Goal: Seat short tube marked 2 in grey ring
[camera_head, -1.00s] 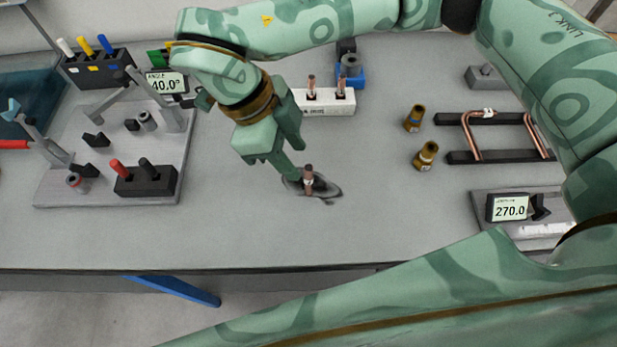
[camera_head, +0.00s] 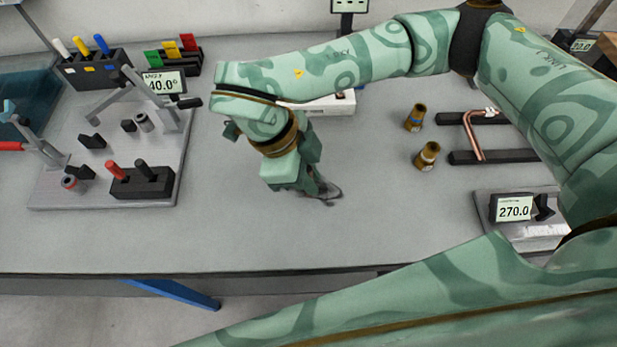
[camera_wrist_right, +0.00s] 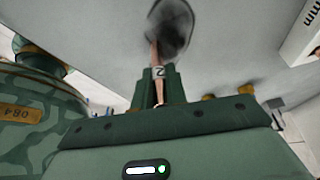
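The short copper tube marked 2 (camera_wrist_right: 158,72) shows in the right wrist view, between the two green fingers of my right gripper (camera_wrist_right: 160,88). The fingers look shut on it, with its upper part beyond their tips. In the head view my right gripper (camera_head: 318,187) points down over the bare middle of the table and hides the tube. A dark, blurred round patch (camera_wrist_right: 172,25) lies behind the tube's end; I cannot tell whether it is shadow or an object. My left gripper is not in view.
The fixture board (camera_head: 55,195) at left carries a black block (camera_head: 150,182) with a red peg. A white rack (camera_head: 338,104) is mostly behind my arm. Two brass fittings (camera_head: 415,118) and a bent copper tube (camera_head: 472,135) on black bars stand at right. The front middle is clear.

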